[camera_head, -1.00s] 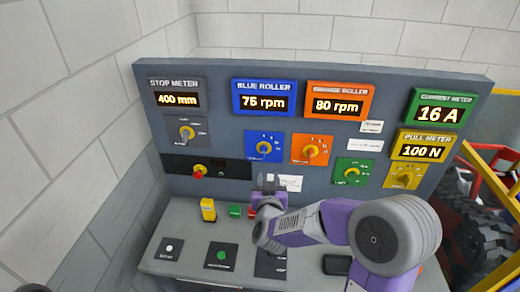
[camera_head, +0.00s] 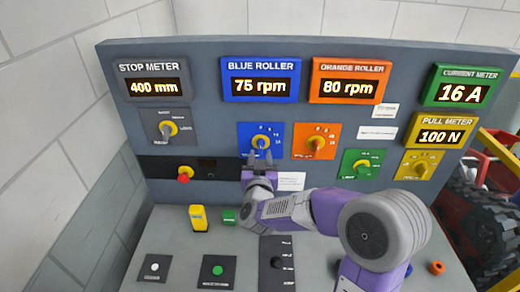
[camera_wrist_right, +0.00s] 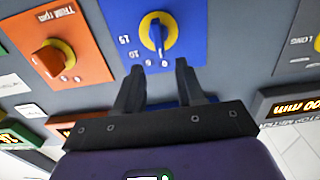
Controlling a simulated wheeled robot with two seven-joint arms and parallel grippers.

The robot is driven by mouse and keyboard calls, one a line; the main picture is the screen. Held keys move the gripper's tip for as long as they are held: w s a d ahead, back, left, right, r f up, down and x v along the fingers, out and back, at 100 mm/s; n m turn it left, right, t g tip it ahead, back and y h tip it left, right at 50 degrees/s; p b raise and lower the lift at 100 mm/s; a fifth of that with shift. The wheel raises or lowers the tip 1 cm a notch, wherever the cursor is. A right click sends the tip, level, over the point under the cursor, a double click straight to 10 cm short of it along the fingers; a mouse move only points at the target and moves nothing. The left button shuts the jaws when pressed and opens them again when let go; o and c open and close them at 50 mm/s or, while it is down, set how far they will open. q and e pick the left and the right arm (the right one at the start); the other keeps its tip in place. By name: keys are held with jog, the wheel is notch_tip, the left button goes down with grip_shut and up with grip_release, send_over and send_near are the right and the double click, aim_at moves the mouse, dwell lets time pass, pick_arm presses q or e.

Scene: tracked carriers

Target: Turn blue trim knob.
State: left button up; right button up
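The blue trim knob (camera_head: 261,142) sits on a blue square plate on the upright panel, under the blue roller display reading 75 rpm. In the right wrist view the knob (camera_wrist_right: 157,34) is a blue handle in a yellow ring, with a number scale beside it. My right gripper (camera_head: 257,158) is just below the knob in the head view. In the right wrist view its two dark fingers (camera_wrist_right: 159,70) are spread, with nothing between them. The fingertips are near the plate's edge and do not surround the knob. My left gripper is not in view.
An orange plate with a knob (camera_head: 317,143) is right of the blue one, and a green plate (camera_head: 362,164) is lower right. A red emergency-style knob (camera_head: 184,175) is lower left. A yellow block (camera_head: 198,217) and a green button (camera_head: 218,270) are on the desk.

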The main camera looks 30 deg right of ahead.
aim_at(261, 146)
jog(key=x, duration=0.5)
jog(key=shift+w, duration=0.15)
jog(key=shift+f, duration=0.1)
grip_shut()
